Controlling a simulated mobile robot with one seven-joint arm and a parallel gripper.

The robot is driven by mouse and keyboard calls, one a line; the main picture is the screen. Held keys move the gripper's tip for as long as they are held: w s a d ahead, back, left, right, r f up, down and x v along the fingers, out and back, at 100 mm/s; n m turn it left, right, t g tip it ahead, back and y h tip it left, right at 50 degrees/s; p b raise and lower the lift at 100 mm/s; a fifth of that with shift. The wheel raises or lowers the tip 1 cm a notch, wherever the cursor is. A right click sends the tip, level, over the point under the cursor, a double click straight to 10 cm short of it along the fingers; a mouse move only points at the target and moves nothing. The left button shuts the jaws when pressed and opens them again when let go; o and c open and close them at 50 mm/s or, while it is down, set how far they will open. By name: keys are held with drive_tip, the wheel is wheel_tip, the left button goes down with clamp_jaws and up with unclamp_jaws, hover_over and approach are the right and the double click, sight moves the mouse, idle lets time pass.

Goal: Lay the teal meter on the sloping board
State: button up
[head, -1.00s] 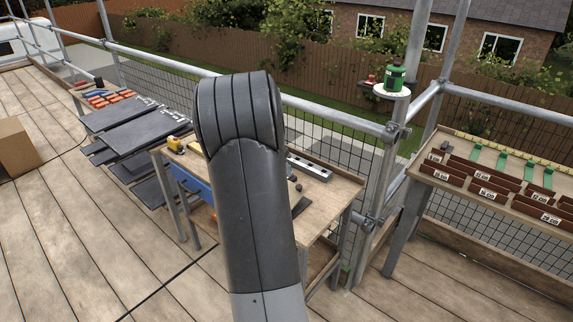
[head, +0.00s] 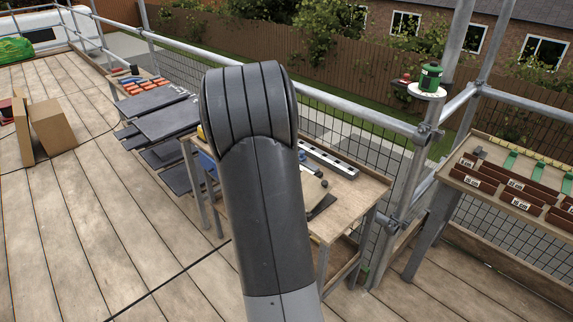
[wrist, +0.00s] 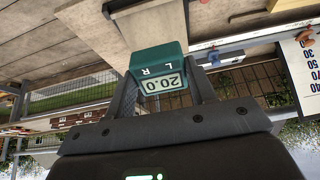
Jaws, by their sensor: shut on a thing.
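The teal meter (wrist: 157,58) is in the wrist view, a small box whose pale display reads 20.0, upside down, with the letters L and R. My gripper (wrist: 162,78) is shut on it, one dark finger at each side. In the head view my arm hides the gripper and the meter. A tilted board (head: 456,180) with brown labelled strips and green strips stands at the right of the head view; I cannot tell if it is the sloping board. A white numbered scale (wrist: 302,65) shows at the right of the wrist view.
A wooden workbench (head: 350,195) with a metal rail stands behind my arm. Dark slates (head: 170,122) lie to its left. Scaffold rails run behind. A green canister (head: 430,78) stands on a round shelf.

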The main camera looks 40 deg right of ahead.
idle(0.7)
drive_tip(key=shift+a+f+x, duration=0.1)
drive_tip(key=shift+a+x, duration=0.05)
drive_tip(key=shift+x, duration=1.85)
drive_tip(key=shift+a+f+x, duration=0.1)
drive_tip(key=shift+a+x, duration=0.05)
drive_tip(key=shift+x, duration=1.8)
drive_tip(key=shift+a+f+x, duration=0.1)
drive_tip(key=shift+a+x, duration=0.05)
drive_tip(key=shift+x, duration=3.1)
drive_tip(key=shift+s+a+f, duration=0.1)
drive_tip(key=shift+a+f, duration=0.05)
drive_tip(key=shift+f, duration=0.15)
drive_tip(key=shift+a, duration=0.15)
drive_tip(key=o, duration=1)
drive_tip(key=shift+d+r+v, duration=0.1)
drive_tip(key=shift+d+v, duration=0.05)
drive_tip(key=shift+v, duration=1)
drive_tip(key=shift+d+r+v, duration=0.1)
drive_tip(key=shift+d+v, duration=0.05)
drive_tip(key=shift+v, duration=1)
drive_tip(key=shift+d+r+v, duration=0.1)
drive_tip(key=shift+d+v, duration=0.05)
drive_tip(key=shift+v, duration=0.95)
